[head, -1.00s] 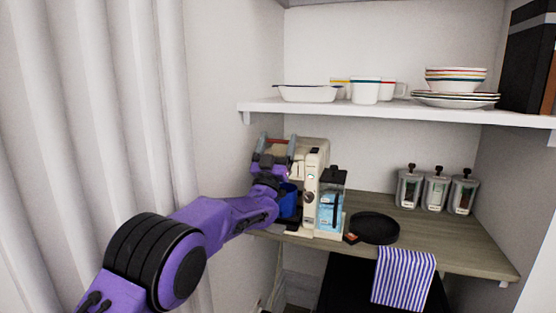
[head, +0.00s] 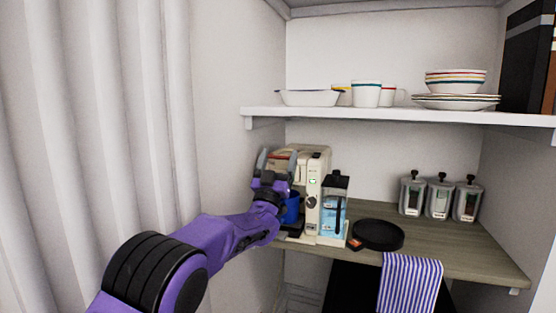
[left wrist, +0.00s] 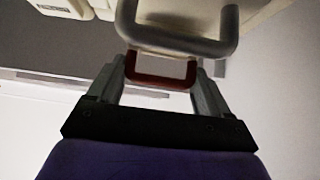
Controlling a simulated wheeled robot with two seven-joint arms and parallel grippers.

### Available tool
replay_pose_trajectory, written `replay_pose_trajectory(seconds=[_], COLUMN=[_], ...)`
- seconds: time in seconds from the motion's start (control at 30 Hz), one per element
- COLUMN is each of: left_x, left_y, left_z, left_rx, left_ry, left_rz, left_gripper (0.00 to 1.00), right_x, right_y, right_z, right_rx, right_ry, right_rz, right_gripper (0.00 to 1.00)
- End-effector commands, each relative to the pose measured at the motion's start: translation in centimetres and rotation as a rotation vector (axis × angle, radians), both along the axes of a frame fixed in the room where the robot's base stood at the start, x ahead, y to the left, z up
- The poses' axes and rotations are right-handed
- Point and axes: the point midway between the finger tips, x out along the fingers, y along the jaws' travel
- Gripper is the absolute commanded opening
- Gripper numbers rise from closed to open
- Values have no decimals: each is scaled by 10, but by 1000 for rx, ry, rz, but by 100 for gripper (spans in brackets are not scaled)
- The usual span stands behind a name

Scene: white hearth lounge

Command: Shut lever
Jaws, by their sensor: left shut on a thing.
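The cream coffee machine (head: 322,165) stands at the left end of the wooden counter, with a blue cup (head: 291,208) at its left side. My left gripper (head: 277,166) is at the machine's upper left front and partly hides it. In the left wrist view, the fingers of the left gripper (left wrist: 158,80) stand on both sides of a red-brown, U-shaped lever (left wrist: 160,79) and are shut on it. A grey loop (left wrist: 180,42) lies just beyond it. The lever's joint to the machine is hidden. My right gripper is not in view.
Right of the machine are a clear container with blue contents (head: 334,212), a black pan (head: 378,235) and several grey canisters (head: 438,197). A striped towel (head: 411,284) hangs over the counter edge. A white shelf (head: 400,114) with dishes is above; a curtain (head: 90,120) is at left.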

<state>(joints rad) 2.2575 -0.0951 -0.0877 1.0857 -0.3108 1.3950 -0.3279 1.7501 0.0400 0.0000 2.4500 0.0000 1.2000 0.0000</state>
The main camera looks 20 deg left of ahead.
Motion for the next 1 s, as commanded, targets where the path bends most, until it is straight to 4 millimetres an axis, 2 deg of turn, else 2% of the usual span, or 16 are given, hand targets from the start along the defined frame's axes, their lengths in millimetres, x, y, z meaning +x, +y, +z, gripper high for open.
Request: replay_pose_trajectory(seconds=[0.03,0.07,0.1,0.37,0.47,0.8,1.0], left_x=[1,1,1,0,-4,-55,-72], left_y=[-1,-1,-1,-1,-1,1,2], left_z=[-6,-6,-6,-3,-8,-63,-78], left_rx=[2,2,2,1,2,4,2], left_ry=[11,11,11,5,5,9,8], left_rz=[-1,-1,-1,-1,-1,-1,0], left_gripper=[24,82,90,90,90,90,90], right_x=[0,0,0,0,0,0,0], right_y=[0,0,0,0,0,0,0], right_z=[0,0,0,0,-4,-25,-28], right_rx=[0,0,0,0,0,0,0], right_ry=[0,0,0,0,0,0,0], right_rz=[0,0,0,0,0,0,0], right_gripper=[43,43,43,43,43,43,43])
